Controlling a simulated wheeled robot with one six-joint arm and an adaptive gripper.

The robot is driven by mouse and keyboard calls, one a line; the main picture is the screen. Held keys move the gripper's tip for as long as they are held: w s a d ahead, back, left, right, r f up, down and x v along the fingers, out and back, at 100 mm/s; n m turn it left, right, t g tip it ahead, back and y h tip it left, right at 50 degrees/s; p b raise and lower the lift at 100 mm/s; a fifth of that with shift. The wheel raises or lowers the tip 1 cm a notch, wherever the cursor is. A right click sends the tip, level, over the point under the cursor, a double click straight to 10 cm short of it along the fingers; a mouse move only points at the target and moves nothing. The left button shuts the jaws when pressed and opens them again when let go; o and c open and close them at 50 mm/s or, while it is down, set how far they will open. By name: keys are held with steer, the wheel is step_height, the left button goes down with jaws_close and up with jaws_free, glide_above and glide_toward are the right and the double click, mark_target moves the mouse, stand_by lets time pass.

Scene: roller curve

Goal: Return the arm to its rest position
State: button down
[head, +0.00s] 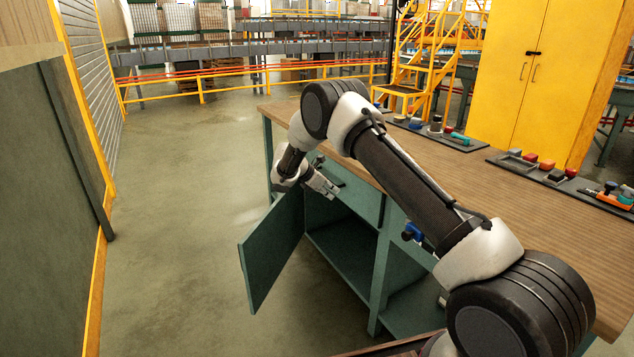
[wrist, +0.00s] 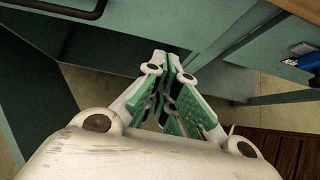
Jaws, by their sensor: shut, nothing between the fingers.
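My arm reaches over the workbench's front edge and bends down in the head view. My gripper (head: 328,188) is in front of the workbench (head: 470,180), near the drawer fronts and above the open cabinet. In the wrist view my gripper (wrist: 166,62) has its green-padded fingers together with nothing between them. The arm hides part of the bench top and front.
A green cabinet door (head: 272,252) stands open below my gripper. A blue item (head: 412,232) is on the bench front. Trays with small parts (head: 540,165) line the bench's back edge. Open floor (head: 185,200) lies left; a yellow cabinet (head: 515,80) stands behind.

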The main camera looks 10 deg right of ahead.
steer(key=s+d+f+m+g, duration=0.15)
steer(key=s+f+m, duration=0.25)
steer(key=s, duration=0.4)
steer(key=s+d+r+m+t+y, duration=0.1)
steer(key=s+r+m, duration=0.4)
steer(key=s+r, duration=0.7)
steer(key=s+d+r+m+t+y, duration=0.1)
steer(key=s+d+r+m+y, duration=0.3)
steer(key=s+r, duration=0.7)
steer(key=s+d+r+m+t+y, duration=0.1)
steer(key=s+d+r+m+y, duration=0.2)
steer(key=s, duration=2)
steer(key=shift+d+r+m+y, duration=0.15)
steer(key=shift+r+m+y, duration=0.15)
steer(key=shift+r+m, duration=3.4)
